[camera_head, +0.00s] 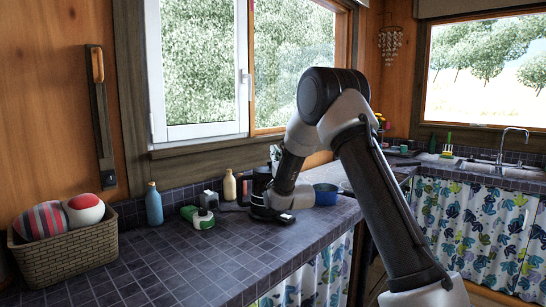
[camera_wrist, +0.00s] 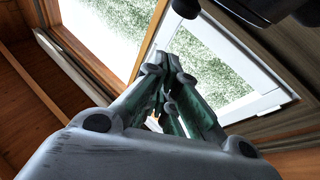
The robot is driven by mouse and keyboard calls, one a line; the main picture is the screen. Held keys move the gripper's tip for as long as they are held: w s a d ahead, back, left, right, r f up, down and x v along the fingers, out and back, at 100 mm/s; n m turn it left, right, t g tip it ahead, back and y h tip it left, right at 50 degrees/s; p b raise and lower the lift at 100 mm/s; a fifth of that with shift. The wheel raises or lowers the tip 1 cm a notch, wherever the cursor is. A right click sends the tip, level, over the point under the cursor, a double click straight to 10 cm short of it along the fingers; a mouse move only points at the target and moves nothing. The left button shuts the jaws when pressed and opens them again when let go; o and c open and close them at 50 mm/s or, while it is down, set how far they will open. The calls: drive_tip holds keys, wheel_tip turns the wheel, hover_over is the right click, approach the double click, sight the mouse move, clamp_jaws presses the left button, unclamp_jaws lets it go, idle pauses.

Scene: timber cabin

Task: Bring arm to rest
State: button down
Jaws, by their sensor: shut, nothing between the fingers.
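My gripper (camera_wrist: 165,62) shows in the wrist view with its dark green-grey fingers drawn together and nothing between them. The fingers stand out against the window and its wooden frame, touching nothing that I can see. In the head view my arm rises from the lower right, bends at the top in front of the window, and comes down to its wrist just over the tiled counter (camera_head: 190,262). I cannot make out the fingers clearly in the head view.
A wicker basket (camera_head: 68,252) with a striped item and a red-white ball stands at left.

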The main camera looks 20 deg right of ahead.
drive_tip(key=s+d+f+g, duration=0.1)
drive_tip(key=s+g, duration=0.5)
drive_tip(key=s, duration=1.2)
drive_tip(key=s+d+f+m+g, duration=0.1)
drive_tip(key=s+g, duration=0.5)
drive_tip(key=s, duration=1.2)
drive_tip(key=s+d+f+m+g+h, duration=0.1)
drive_tip(key=s+d+f+g, duration=0.2)
drive_tip(key=s, duration=1.5)
drive_tip(key=d+g, duration=0.1)
drive_tip(key=g, duration=0.2)
drive_tip(key=shift+d, duration=0.15)
